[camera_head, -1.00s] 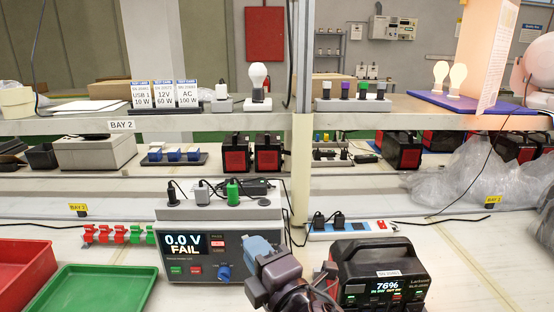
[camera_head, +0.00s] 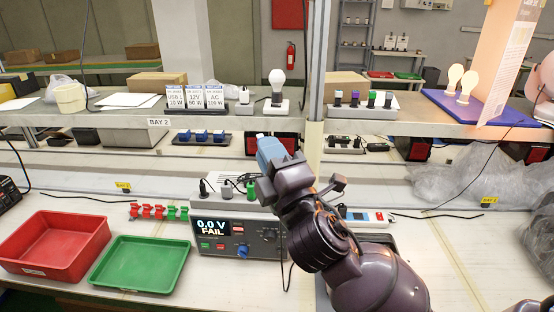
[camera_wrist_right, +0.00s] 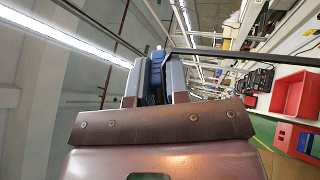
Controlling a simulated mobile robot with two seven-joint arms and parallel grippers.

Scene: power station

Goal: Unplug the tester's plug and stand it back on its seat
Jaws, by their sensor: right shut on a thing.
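My right gripper (camera_head: 279,168) is raised above the tester and shut on a blue plug (camera_head: 268,147), which points up and away from me. In the right wrist view the blue plug (camera_wrist_right: 157,62) sits between the two grey fingers (camera_wrist_right: 156,84). The grey tester (camera_head: 265,243) stands on the bench below, its screen reading 0.0 V FAIL. A grey strip on top of it holds a black, a grey and a green plug (camera_head: 250,189). My arm hides the strip's right end and nearly all of the power station. I cannot make out an empty seat. My left gripper is out of view.
A red tray (camera_head: 55,262) and a green tray (camera_head: 138,280) lie left of the tester, with red and green clips (camera_head: 158,212) behind. A shelf (camera_head: 120,117) with bulbs and label cards runs behind the gripper. A white-and-blue power strip (camera_head: 365,217) lies to the right.

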